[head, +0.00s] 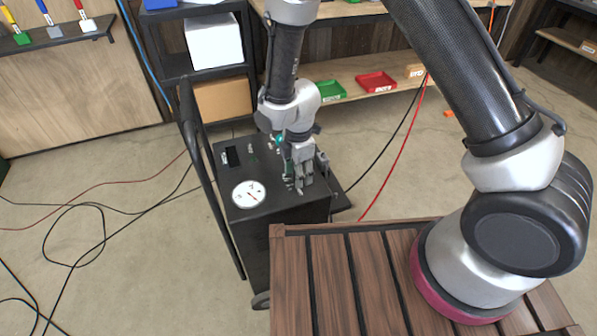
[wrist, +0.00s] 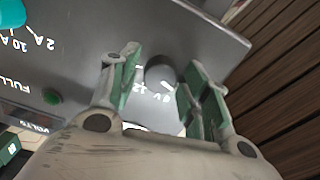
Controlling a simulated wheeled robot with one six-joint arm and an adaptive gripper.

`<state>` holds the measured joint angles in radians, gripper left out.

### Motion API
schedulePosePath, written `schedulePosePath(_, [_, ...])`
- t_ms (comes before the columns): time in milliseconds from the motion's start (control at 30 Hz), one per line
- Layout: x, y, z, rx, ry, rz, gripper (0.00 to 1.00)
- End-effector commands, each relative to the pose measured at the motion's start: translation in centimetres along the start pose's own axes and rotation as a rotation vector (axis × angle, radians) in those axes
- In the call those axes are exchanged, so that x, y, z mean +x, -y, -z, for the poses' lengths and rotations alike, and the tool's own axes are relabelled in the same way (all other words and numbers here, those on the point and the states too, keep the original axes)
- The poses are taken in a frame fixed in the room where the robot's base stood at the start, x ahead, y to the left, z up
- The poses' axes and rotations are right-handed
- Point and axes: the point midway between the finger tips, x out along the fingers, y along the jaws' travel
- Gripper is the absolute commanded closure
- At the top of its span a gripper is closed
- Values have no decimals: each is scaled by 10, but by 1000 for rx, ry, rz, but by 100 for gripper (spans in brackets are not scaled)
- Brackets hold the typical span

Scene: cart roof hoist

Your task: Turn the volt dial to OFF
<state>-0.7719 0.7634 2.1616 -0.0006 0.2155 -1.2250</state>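The volt dial (wrist: 160,70) is a dark round knob on the black panel, with a white pointer mark at its lower right side. Upside-down markings including "12" and a V are printed beside it; no OFF label is readable. My gripper (wrist: 161,76) is open, with one green-padded finger on each side of the dial. I cannot tell whether either pad touches it. In the head view my gripper (head: 299,183) reaches down to the top of the black cart (head: 270,207) and hides the dial.
A white round gauge (head: 248,194) sits on the cart top. In the wrist view a teal knob (wrist: 11,13) by 2 A and 10 A markings and a green button (wrist: 52,97) are on the panel. A slatted wooden table (head: 330,285) stands in front. Cables lie on the floor.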

Motion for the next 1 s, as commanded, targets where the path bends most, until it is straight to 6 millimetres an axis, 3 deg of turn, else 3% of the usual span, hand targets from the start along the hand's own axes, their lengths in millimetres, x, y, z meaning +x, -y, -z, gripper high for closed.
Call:
schedulePosePath(367, [-4,0,0,1,0,0,46])
schedulePosePath(467, [-17,-1,0,1,-1,-3,46])
schedulePosePath(800, [-90,-1,0,1,-1,-3,46])
schedulePosePath(1000, [-115,0,0,1,0,-1,46])
